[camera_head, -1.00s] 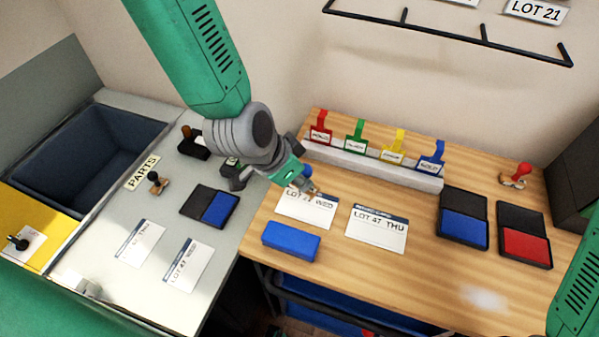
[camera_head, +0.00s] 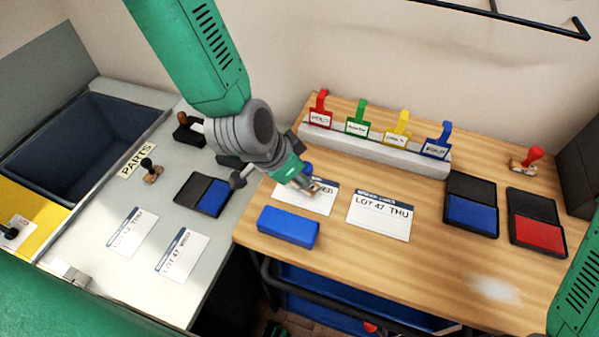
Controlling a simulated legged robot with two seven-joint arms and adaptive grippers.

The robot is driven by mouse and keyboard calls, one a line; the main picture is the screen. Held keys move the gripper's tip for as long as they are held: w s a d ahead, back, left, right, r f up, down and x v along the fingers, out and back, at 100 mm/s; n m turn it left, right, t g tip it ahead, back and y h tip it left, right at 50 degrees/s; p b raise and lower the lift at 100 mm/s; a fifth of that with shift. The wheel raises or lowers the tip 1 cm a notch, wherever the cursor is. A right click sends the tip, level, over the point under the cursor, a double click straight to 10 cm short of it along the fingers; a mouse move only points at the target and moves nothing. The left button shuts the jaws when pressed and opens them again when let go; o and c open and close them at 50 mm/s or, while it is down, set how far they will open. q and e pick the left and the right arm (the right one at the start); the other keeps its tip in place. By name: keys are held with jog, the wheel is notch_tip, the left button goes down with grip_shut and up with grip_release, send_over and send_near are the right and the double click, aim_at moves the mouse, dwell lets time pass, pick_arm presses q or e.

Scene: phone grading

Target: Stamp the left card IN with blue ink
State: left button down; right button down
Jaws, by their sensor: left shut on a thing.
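My left gripper (camera_head: 302,184) is shut on a stamp (camera_head: 309,170) with a blue knob and a wooden base. It holds the stamp over the upper part of the left card (camera_head: 299,204) on the wooden table. The gripper and stamp cover much of that card's print; "WED" shows at its right. I cannot tell whether the stamp touches the card. The right card (camera_head: 379,225), "LOT 47 THU", lies beside it. A blue ink pad (camera_head: 471,211) lies open at the right. My right gripper is out of view; only part of the right arm shows.
A blue block (camera_head: 288,228) lies just in front of the left card. A red ink pad (camera_head: 538,233) and a red-handled stamp (camera_head: 526,160) are at the right. A rack (camera_head: 375,152) with coloured tags stands behind the cards. The grey counter (camera_head: 140,268) at left holds other cards.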

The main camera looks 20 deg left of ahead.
pick_arm(q)
jog(key=shift+d, duration=0.55)
jog(key=shift+a+f, duration=0.3)
jog(key=shift+a, duration=0.3)
jog(key=shift+d+f+b, duration=0.15)
jog(key=shift+d+b, duration=0.2)
jog(key=shift+d, duration=0.1)
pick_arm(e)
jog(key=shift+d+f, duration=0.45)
pick_arm(q)
jog(key=shift+a+f, duration=0.1)
jog(key=shift+a, duration=0.2)
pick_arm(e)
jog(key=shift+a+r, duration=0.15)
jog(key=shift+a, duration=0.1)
pick_arm(q)
jog(key=shift+s+d, duration=0.1)
jog(key=shift+s, duration=0.05)
